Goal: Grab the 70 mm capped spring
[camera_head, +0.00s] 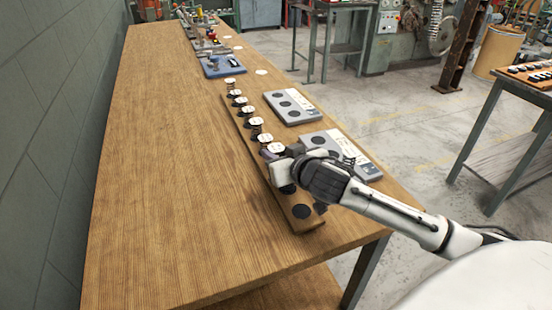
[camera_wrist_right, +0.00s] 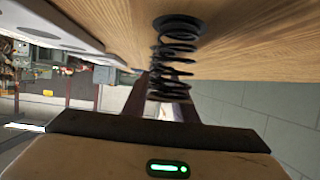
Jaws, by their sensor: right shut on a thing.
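Several black springs with white caps stand in a row on a long wooden board (camera_head: 247,133). The labels on the caps are too small to read, so I cannot tell which is 70 mm. My right gripper (camera_head: 284,170) is at the near end of the row, next to the nearest visible white cap (camera_head: 275,148). In the right wrist view, a black coil spring (camera_wrist_right: 174,50) stretches from a dark disc (camera_wrist_right: 180,24) on the wood to between my fingers (camera_wrist_right: 165,95). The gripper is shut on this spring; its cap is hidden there. My left gripper is not in view.
Two grey trays with dark round spots, a farther one (camera_head: 293,93) and a nearer one (camera_head: 354,145), lie right of the board. A bare dark disc (camera_head: 302,211) is at the board's near end. A blue tray (camera_head: 212,70) stands farther back. The table's left side is clear.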

